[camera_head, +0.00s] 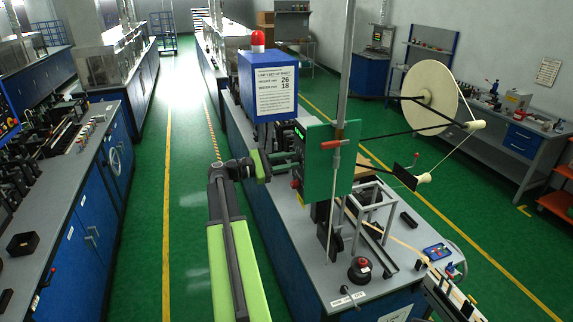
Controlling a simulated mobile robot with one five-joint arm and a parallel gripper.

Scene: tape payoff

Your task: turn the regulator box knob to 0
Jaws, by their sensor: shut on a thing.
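My arm reaches up from the bottom and bends right at the elbow. My gripper (278,160) is at the left side of the machine on the bench, against a dark box (299,138) beside the green panel (321,165). This dark box looks like the regulator box. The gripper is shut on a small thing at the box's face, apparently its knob. The knob is mostly hidden by the jaws, and its pointer and scale are too small to read. A small red part (295,184) shows just below the gripper.
A blue cabinet (268,80) with a set-up label and red lamp stands behind the gripper. A pole with a red handle (333,144) and a large cream reel (430,96) are to the right. The green aisle (190,220) left of my arm is clear.

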